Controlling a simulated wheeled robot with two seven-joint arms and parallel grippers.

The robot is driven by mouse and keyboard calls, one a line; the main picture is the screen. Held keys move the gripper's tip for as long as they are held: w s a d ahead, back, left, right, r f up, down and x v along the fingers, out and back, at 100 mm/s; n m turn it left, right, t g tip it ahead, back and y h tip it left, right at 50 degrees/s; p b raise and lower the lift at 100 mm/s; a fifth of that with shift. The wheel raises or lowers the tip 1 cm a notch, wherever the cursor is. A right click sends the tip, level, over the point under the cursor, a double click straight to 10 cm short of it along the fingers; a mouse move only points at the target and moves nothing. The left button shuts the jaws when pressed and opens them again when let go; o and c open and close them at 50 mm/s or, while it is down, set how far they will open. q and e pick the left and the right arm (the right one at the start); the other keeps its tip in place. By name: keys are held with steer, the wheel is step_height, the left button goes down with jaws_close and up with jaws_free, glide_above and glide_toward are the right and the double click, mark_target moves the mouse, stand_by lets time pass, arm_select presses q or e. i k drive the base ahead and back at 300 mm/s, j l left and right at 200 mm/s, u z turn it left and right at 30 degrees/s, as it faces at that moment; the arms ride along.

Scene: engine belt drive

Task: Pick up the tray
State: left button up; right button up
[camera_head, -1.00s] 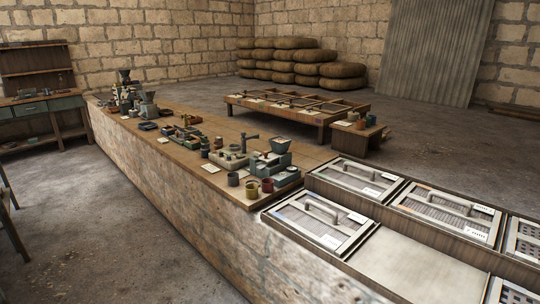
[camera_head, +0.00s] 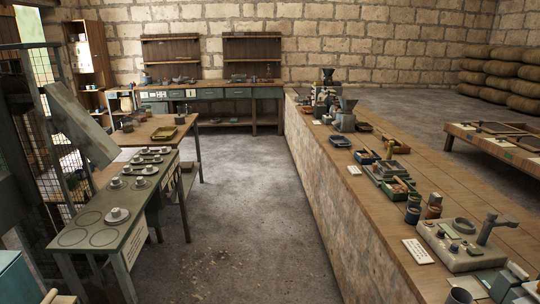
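Several things here look like trays, and I cannot tell which one the task means. A shallow olive tray (camera_head: 164,133) lies on the wooden table (camera_head: 140,130) at the left and looks empty. On the long counter at the right, a green-edged tray (camera_head: 388,170) holds small items. A smaller dark tray (camera_head: 366,157) lies behind it, and another (camera_head: 396,146) beside that. Neither of my grippers shows in the view.
A narrow green table (camera_head: 105,222) with cups and round marks stands at the left front. The long counter (camera_head: 385,220) on a stone base runs along the right. Bare floor (camera_head: 245,200) lies open between them. A workbench (camera_head: 210,92) stands at the back wall.

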mark_target(339, 141)
steer(key=i+u, duration=0.1)
steer(key=i, duration=2.25)
